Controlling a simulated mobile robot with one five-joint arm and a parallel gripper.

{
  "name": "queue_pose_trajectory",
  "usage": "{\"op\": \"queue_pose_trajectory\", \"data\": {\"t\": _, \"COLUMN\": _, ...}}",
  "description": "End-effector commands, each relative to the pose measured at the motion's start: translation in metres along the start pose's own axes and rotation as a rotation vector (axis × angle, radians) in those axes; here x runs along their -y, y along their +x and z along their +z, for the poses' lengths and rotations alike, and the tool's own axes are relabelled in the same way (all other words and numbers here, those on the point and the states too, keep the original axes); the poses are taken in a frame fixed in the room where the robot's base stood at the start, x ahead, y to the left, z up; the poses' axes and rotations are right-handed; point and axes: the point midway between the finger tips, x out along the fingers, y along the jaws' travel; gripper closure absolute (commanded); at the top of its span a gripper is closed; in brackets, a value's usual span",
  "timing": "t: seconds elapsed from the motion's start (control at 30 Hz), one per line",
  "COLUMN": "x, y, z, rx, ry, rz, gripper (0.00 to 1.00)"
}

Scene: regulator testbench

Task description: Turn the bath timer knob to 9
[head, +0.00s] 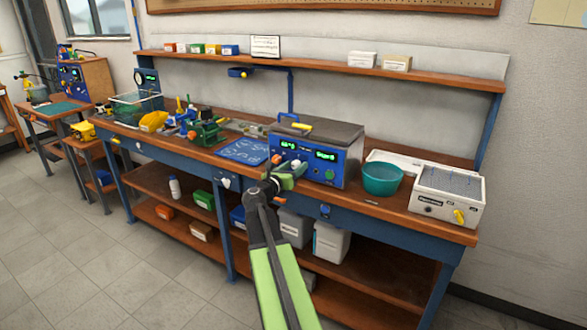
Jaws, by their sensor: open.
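I cannot tell which is the timer knob or read any dial number. My gripper (288,172) is open in front of the box's lower left, covering part of it. Contact is not clear.
A teal bowl (382,180) stands right of the box. Beyond it is a white unit (447,194) with a yellow knob (459,216). A blue mat (243,151) and a green vise (207,132) are to the left. The floor at left is clear.

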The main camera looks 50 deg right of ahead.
Motion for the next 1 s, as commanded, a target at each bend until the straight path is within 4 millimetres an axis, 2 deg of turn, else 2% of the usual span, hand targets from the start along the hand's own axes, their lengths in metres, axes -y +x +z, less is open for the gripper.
{"op": "queue_pose_trajectory", "data": {"t": 0.07, "x": -0.0001, "y": -0.0002, "z": 0.0000, "rx": 0.000, "ry": 0.000, "rz": 0.000, "gripper": 0.54}}
{"op": "queue_pose_trajectory", "data": {"t": 0.4, "x": -0.0003, "y": -0.0007, "z": 0.0000, "rx": 0.000, "ry": 0.000, "rz": 0.000, "gripper": 0.98}}
{"op": "queue_pose_trajectory", "data": {"t": 0.77, "x": -0.0004, "y": -0.0011, "z": 0.0000, "rx": 0.000, "ry": 0.034, "rz": 0.000, "gripper": 1.00}}
{"op": "queue_pose_trajectory", "data": {"t": 1.0, "x": -0.0003, "y": -0.0006, "z": 0.0002, "rx": 0.000, "ry": 0.166, "rz": 0.000, "gripper": 1.00}}
